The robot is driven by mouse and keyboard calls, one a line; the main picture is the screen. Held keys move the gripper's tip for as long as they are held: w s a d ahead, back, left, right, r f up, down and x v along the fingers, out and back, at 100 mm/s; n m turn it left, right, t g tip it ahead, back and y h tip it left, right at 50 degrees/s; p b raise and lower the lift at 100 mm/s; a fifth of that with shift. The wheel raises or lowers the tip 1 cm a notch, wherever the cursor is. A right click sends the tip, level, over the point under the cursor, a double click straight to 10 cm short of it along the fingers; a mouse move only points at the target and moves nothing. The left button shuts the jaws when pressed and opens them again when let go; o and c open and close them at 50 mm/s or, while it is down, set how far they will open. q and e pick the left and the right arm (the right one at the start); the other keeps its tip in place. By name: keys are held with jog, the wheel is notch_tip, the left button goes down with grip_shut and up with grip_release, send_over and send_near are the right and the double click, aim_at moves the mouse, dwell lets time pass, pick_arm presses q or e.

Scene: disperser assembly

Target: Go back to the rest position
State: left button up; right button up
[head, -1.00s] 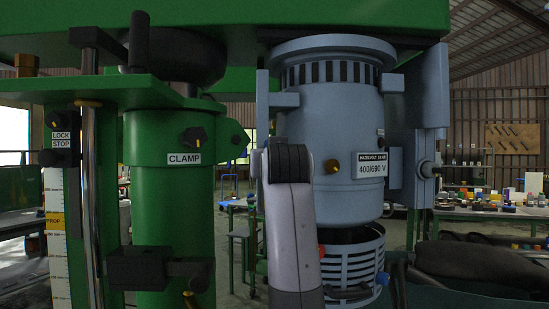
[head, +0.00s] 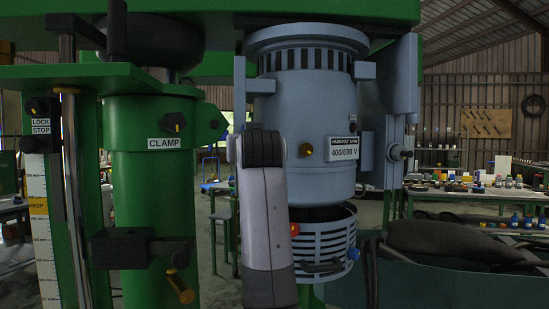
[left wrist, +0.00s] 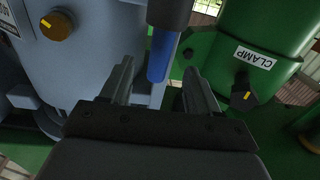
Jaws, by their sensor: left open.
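My left gripper (left wrist: 160,88) shows in the left wrist view with its two dark fingers apart. Between and beyond the fingers is a blue rod (left wrist: 160,55) with a dark upper part; I cannot tell whether they touch it. The grey-blue motor housing (left wrist: 95,60) is to the left there, and the green clamp column (left wrist: 265,35) to the right. In the head view a pale arm link of mine stands in front of the motor (head: 305,110), and no fingertips show. My right gripper is in neither view.
The green CLAMP column (head: 150,190) stands left, with a black block (head: 142,250) and brass handle (head: 180,288). A slotted basket (head: 335,245) hangs below the motor. Benches with small parts (head: 470,185) stand at the right. A dark bag (head: 455,240) lies lower right.

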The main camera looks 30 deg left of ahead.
pick_arm(q)
jog(key=s+d+f+m+g+h, duration=0.1)
jog(key=s+f+m+h, duration=0.15)
jog(key=f, duration=0.95)
jog(key=s+d+f+m+g+h, duration=0.1)
jog(key=s+f, duration=0.2)
jog(key=f, duration=1)
jog(key=s+d+f+m+g+h, duration=0.1)
jog(key=s+d+f+m+h, duration=0.1)
jog(key=f, duration=1)
jog(key=s+d+f+m+g+h, duration=0.25)
jog(key=s+f, duration=0.35)
jog(key=s, duration=0.3)
jog(key=s+d+f+m+g+h, duration=0.1)
jog(key=s+d+f+g+h, duration=0.1)
jog(key=s+d+f, duration=0.5)
jog(key=s+d+f+m+g+h, duration=0.1)
jog(key=s+f+g+h, duration=0.3)
jog(key=s, duration=0.8)
jog(key=w+d+f+t, duration=0.3)
jog(key=w+f+t, duration=0.3)
jog(key=f+t, duration=0.2)
notch_tip(320, 180, down, 2)
jog(key=shift+f, duration=0.1)
